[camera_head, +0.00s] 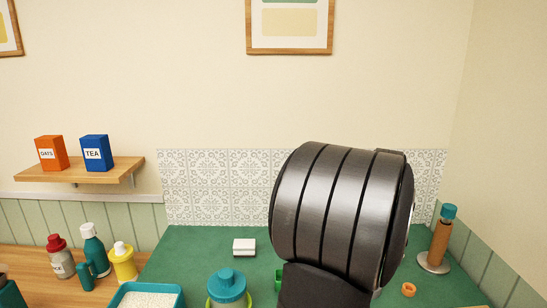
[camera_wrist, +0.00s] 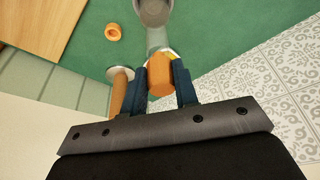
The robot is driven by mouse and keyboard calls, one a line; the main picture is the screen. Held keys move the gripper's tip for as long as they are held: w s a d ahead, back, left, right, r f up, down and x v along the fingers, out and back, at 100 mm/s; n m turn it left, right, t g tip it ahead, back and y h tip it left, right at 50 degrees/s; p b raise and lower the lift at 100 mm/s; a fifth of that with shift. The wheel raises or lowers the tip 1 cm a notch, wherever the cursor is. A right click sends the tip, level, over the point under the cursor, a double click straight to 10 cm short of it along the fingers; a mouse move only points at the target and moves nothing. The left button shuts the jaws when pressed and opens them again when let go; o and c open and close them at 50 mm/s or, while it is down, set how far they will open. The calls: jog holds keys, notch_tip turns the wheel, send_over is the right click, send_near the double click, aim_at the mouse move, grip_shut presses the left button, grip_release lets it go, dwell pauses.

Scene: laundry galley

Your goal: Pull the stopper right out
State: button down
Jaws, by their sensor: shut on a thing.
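In the wrist view, my gripper (camera_wrist: 161,88) has its two dark blue fingers closed on either side of an orange-brown cylindrical stopper (camera_wrist: 159,72). A thin yellow edge shows beside the stopper. Beyond it is a pale, see-through neck-like shape (camera_wrist: 157,38), in line with a grey round vessel (camera_wrist: 153,12) cut off by the top edge. I cannot tell whether the stopper still sits in that neck or is apart from it. In the head view, my dark arm hides the gripper, the stopper and the vessel.
A wooden post with a teal top (camera_head: 440,240) stands right; an orange ring (camera_head: 408,290) lies nearby. A white block (camera_head: 244,247), a teal-lidded jar (camera_head: 227,286) and a teal tray (camera_head: 120,298) are left of my arm. Several bottles (camera_head: 94,252) stand farther left. Tiled wall (camera_head: 205,190) closes the back.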

jog(key=shift+r, duration=0.15)
jog(key=shift+r, duration=2.15)
